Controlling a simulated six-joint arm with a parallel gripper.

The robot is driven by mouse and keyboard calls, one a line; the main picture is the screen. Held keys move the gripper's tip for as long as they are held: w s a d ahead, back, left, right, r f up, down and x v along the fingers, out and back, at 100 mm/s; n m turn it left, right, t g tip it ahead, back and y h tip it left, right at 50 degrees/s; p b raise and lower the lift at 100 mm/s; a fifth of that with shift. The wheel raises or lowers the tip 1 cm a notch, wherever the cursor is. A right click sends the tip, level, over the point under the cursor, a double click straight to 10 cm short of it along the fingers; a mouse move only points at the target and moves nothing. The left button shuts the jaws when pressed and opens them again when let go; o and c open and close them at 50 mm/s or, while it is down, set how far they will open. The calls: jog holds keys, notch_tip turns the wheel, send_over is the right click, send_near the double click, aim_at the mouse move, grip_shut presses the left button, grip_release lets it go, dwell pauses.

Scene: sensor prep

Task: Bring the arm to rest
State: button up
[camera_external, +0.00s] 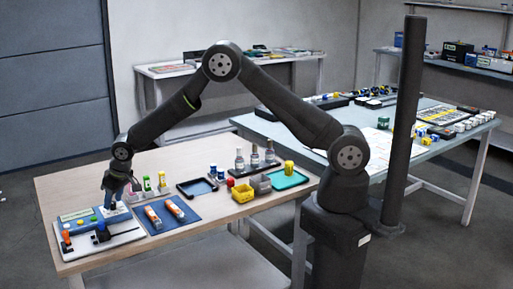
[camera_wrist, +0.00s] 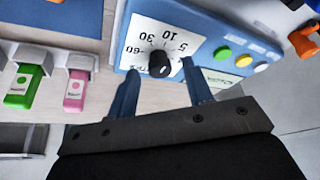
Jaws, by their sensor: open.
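My gripper (camera_external: 110,202) is at the left end of the wooden table (camera_external: 150,168), low over a blue and white device panel (camera_external: 75,216). In the wrist view, its two blue fingers (camera_wrist: 160,72) are apart. A black dial knob (camera_wrist: 159,64) on a white plate with numbers lies between or just beyond the fingertips. I cannot tell whether the fingers touch the knob. Nothing is held. My arm is extended leftward, raised at the elbow and bent down at the wrist.
Green (camera_wrist: 22,86) and pink (camera_wrist: 75,90) labelled pieces stand in holders beside the panel. Coloured buttons (camera_wrist: 222,53) and an orange part (camera_wrist: 303,40) are on the other side. A blue mat (camera_external: 167,216), black tray (camera_external: 196,187), yellow bin (camera_external: 243,193) and several bottles (camera_external: 254,160) share the table.

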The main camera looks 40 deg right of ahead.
jog(key=shift+m, duration=0.6)
